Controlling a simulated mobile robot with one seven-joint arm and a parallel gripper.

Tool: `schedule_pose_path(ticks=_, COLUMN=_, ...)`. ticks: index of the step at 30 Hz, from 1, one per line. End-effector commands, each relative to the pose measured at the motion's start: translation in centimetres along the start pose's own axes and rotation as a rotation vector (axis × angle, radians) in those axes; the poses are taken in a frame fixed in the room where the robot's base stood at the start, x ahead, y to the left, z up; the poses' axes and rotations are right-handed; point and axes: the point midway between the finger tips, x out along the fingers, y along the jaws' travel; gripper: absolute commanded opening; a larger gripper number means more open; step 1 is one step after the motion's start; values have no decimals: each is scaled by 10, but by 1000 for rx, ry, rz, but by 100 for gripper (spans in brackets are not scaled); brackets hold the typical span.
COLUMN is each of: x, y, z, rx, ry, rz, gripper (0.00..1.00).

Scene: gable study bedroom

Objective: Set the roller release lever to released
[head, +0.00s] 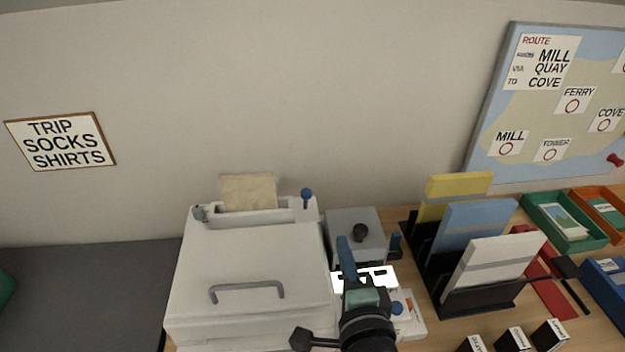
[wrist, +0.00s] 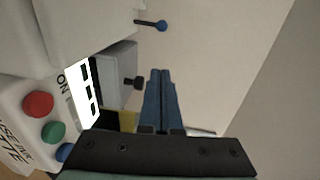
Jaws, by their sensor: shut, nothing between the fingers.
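A white printer-like machine (head: 245,255) stands on the desk with a tan sheet (head: 248,191) in its top. A lever with a blue ball knob (head: 306,192) stands upright at its back right corner; I take this to be the roller release lever. In the wrist view its blue knob (wrist: 160,25) and dark stem show near the top, beyond my fingertips. My gripper (head: 345,241) is shut and empty, to the right of and below the lever in the head view, apart from it. The fingers also show in the wrist view (wrist: 160,74).
A grey box with a black knob (head: 360,233) is right beside my fingers. A panel with red (wrist: 38,104), green and blue buttons lies close by. A black file rack (head: 480,298) stands to the right. The wall behind the machine is clear.

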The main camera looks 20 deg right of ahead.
Motion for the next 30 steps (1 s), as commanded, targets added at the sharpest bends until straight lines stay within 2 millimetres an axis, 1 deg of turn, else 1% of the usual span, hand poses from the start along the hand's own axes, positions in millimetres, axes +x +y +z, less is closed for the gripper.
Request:
schedule_pose_path(ticks=12, x=-1, y=1, z=-1, rx=14, ry=2, rz=6, gripper=0)
schedule_pose_path(ticks=17, x=6, y=0, z=-1, rx=13, ry=2, rz=5, gripper=0)
schedule_pose_path(ticks=20, x=19, y=-1, z=-1, rx=14, ry=0, rz=4, gripper=0)
schedule_pose_path(ticks=30, x=82, y=0, z=-2, rx=12, ry=2, rz=5, gripper=0)
